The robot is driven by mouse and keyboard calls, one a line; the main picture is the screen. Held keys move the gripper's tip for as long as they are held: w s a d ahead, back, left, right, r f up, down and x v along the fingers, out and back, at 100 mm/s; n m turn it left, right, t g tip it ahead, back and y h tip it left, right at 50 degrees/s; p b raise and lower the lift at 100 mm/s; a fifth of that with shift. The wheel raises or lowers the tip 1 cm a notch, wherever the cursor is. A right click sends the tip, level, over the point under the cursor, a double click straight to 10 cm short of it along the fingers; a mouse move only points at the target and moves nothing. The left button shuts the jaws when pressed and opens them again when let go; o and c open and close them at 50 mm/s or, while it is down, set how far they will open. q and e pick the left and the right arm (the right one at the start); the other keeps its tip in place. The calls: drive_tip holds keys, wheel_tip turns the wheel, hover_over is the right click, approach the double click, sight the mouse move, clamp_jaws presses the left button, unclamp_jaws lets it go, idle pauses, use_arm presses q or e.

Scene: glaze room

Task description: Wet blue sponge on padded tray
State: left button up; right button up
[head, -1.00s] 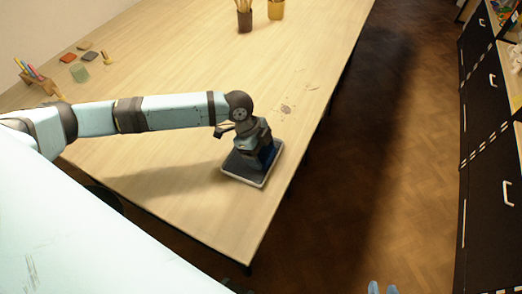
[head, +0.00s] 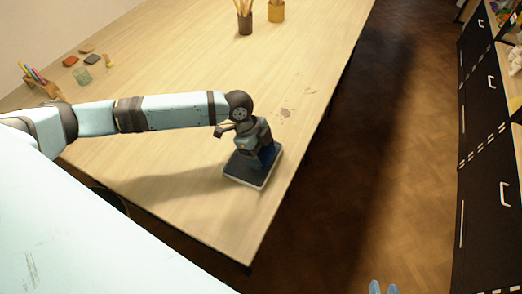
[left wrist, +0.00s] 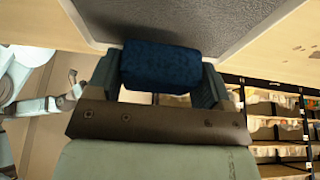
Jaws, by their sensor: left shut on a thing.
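The blue sponge (head: 269,156) is between the jaws of my left gripper (head: 263,150), which is shut on it. In the left wrist view the dark blue sponge (left wrist: 160,68) spans the space between both fingers. The padded tray (head: 241,168), dark grey with a pale rim, lies near the table's right edge, below the gripper. Its grey pad (left wrist: 215,22) also shows in the left wrist view. I cannot tell whether the sponge touches the pad. Two pale blue tips of my right gripper (head: 383,288) show at the bottom edge of the head view; the rest is cut off.
The wooden table (head: 185,75) has bare room around the tray. Two pots, a brown one (head: 245,24) and a yellow one (head: 276,12), stand at the back. Small coloured pieces (head: 92,60) lie far left. Black drawers (head: 485,150) stand right, across the floor.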

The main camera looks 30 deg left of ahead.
sight(268, 153)
use_arm(q)
drive_tip(key=shift+r+p, duration=2.15)
drive_tip(key=shift+r, duration=0.35)
drive_tip(key=shift+d, duration=0.1)
